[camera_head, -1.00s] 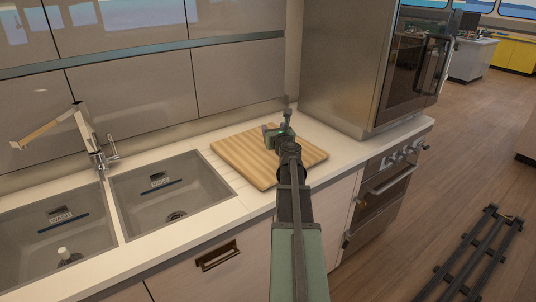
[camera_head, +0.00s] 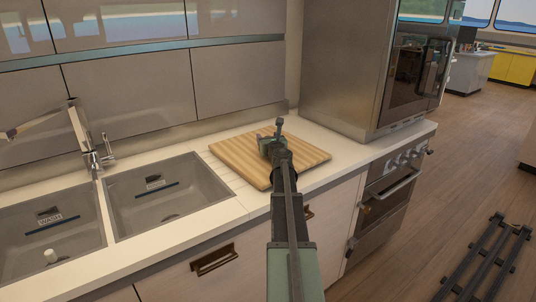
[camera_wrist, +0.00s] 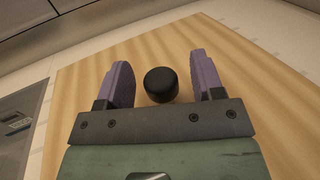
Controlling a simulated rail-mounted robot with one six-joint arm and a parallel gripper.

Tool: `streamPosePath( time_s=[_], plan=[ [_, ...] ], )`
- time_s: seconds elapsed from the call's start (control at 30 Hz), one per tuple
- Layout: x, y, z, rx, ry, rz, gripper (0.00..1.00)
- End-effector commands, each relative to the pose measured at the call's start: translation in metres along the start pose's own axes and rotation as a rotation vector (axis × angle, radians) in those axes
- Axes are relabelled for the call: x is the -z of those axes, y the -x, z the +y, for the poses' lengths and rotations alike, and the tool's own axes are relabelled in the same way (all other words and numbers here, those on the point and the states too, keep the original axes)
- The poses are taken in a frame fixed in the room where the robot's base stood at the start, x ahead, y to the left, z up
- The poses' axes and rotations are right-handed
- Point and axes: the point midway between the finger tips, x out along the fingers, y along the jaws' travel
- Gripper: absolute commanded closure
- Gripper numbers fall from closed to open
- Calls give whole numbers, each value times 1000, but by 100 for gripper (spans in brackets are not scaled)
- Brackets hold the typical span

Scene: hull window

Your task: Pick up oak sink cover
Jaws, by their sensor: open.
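The oak sink cover (camera_head: 236,158) is a pale striped wooden board lying flat on the white counter, right of the double sink. In the wrist view the board (camera_wrist: 270,85) fills most of the picture, with a round black knob (camera_wrist: 160,84) on it. My gripper (camera_wrist: 158,82) is open, its two purple-padded fingers on either side of the knob. A gap shows between the knob and each finger. In the head view my gripper (camera_head: 276,135) is over the board and hides part of it; the knob cannot be made out there.
A double sink (camera_head: 170,195) with a chrome tap (camera_head: 95,155) is to the left. A steel oven cabinet (camera_head: 345,65) stands close behind and right of the board. A wall with panels rises behind the counter. Dark rails (camera_head: 490,260) lie on the floor at right.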

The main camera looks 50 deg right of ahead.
Motion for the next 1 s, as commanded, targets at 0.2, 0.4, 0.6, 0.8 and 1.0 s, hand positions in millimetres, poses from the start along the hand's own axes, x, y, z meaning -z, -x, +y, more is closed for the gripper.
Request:
streamPosePath(
  time_s=[0.2,0.4,0.6,0.8,1.0],
  plan=[
    [0,1,0,0,0,0,54],
    [0,1,0,0,0,0,85],
    [0,2,0,0,0,0,100],
    [0,2,0,0,0,0,100],
    [-1,2,0,0,0,0,100]
  ],
)
